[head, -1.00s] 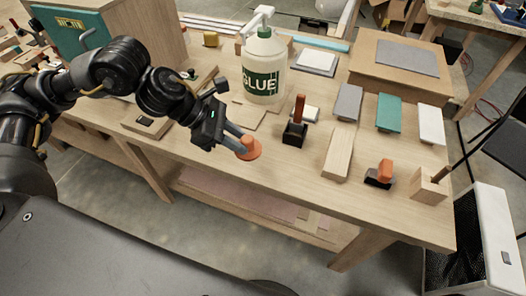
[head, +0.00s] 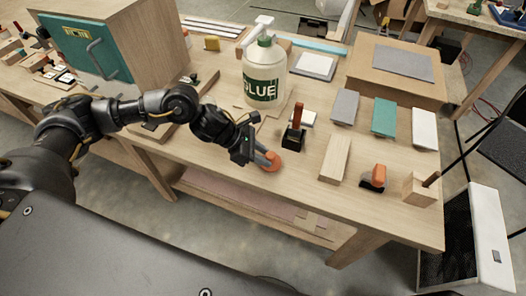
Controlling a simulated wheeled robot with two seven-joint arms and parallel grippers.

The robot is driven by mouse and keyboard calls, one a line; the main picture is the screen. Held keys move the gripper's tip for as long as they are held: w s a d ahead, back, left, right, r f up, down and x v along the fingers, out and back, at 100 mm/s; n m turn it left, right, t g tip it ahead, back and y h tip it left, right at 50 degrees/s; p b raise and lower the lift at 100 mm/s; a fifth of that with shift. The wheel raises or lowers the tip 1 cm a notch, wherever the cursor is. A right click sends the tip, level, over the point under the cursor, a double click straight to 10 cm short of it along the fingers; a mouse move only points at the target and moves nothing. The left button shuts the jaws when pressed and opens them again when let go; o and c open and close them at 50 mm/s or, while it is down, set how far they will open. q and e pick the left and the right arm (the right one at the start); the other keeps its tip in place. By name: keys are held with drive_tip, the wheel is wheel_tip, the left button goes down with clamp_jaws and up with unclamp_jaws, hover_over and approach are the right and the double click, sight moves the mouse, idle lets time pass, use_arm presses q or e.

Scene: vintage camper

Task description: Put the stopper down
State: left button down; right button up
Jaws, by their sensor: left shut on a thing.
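The stopper (head: 268,162) is a small orange piece with a round, wider base. It is at the front part of the wooden workbench (head: 300,195), left of the middle. My left gripper (head: 264,157) is shut on it from the left side. The stopper's base is at or just above the bench top; I cannot tell whether it touches. The fingers hide part of its upper end. My right gripper is not in view.
A glue bottle (head: 264,75) stands behind the gripper. A black block with a brown handle (head: 294,135), a wood block (head: 335,158) and an orange-topped black block (head: 374,178) stand to the right. Bare bench lies just right of the stopper.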

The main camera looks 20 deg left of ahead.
use_arm(q)
drive_tip(key=shift+f, duration=0.2)
drive_tip(key=c, duration=1.1)
unclamp_jaws()
drive_tip(key=shift+c, duration=0.2)
drive_tip(key=shift+r, duration=0.1)
drive_tip(key=shift+r, duration=0.1)
drive_tip(key=b+v, duration=0.3)
drive_tip(key=v, duration=0.9)
